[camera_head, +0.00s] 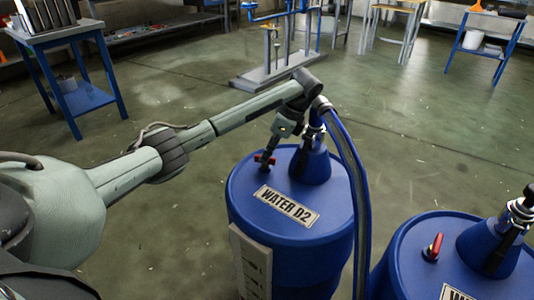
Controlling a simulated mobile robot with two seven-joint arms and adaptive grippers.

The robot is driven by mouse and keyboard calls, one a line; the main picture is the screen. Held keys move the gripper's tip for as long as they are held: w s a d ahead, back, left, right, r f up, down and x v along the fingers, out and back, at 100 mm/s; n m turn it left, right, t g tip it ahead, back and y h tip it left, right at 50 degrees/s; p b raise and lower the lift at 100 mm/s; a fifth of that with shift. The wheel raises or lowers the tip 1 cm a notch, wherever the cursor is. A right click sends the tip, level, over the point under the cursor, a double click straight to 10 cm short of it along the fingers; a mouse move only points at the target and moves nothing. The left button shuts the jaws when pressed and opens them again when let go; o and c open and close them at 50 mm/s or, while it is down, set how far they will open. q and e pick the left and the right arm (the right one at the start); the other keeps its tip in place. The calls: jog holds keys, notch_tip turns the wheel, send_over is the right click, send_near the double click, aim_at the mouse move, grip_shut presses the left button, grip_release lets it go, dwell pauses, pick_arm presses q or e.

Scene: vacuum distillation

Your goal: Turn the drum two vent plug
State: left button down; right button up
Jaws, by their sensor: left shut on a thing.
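The blue drum labelled WATER D2 (300,232) stands upright at the centre. Its vent plug (266,160), small and red, sits on the drum's lid, left of the blue cone-shaped fitting (311,166). My left arm reaches in from the left and bends down over the lid. My left gripper (267,154) points down at the plug and is shut on it; its fingers partly hide the plug. My right gripper is not in the view.
A second blue drum (400,262) with a red plug (433,247) stands at the lower right. A thick blue hose (352,180) runs down between the drums. A blue table (85,97) stands at the upper left. The floor behind is mostly clear.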

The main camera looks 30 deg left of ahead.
pick_arm(q)
jog(key=c, duration=1.6)
grip_release()
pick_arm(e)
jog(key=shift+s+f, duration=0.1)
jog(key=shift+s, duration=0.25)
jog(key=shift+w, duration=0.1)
pick_arm(q)
jog(key=shift+r, duration=0.25)
notch_tip(320, 180, up, 10)
jog(key=shift+f, duration=0.25)
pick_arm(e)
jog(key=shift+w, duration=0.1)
pick_arm(q)
jog(key=shift+s, duration=0.1)
